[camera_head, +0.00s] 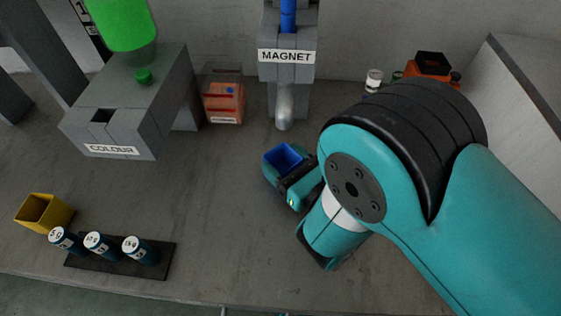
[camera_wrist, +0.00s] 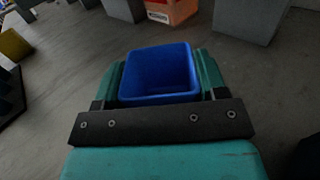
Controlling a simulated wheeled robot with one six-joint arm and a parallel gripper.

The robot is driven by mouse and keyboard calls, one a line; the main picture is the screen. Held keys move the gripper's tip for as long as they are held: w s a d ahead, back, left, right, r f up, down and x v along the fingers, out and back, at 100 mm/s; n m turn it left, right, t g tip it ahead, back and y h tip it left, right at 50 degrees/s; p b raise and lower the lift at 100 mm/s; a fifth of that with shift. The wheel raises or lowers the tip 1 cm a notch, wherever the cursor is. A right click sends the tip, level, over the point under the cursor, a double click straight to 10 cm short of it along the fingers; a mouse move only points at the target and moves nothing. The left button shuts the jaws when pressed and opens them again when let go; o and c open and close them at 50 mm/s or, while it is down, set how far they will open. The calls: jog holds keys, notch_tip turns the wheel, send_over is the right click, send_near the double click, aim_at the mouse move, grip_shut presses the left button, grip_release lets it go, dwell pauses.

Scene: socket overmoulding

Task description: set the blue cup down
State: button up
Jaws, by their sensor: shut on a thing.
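The blue cup (camera_head: 284,158) is square, open at the top and looks empty. My gripper (camera_head: 288,172) is shut on it, and in the head view the cup is near the middle of the worktop, in front of the MAGNET stand. In the wrist view the blue cup (camera_wrist: 160,73) is upright between the two teal fingers of my gripper (camera_wrist: 160,85), one on each side. The cup's base is hidden, so I cannot tell whether it touches the worktop.
The MAGNET stand (camera_head: 288,72) is behind the cup, with an orange box (camera_head: 223,103) to its left. The grey COLOUR stand (camera_head: 125,125) is at left. A yellow cup (camera_head: 62,218) and several labelled cylinders on a black tray (camera_head: 168,268) are at front left. Bare worktop (camera_head: 200,185) lies left of the cup.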

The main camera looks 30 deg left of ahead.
jog(key=shift+f, duration=0.2)
jog(key=o, duration=1)
jog(key=shift+r, duration=0.1)
jog(key=shift+r, duration=0.2)
jog(key=shift+s+d+f, duration=0.1)
jog(key=shift+d+f, duration=0.1)
jog(key=shift+d, duration=0.05)
jog(key=b+v, duration=0.4)
jog(key=v, duration=0.7)
jog(key=shift+s+d+r, duration=0.1)
jog(key=shift+d+r, duration=0.1)
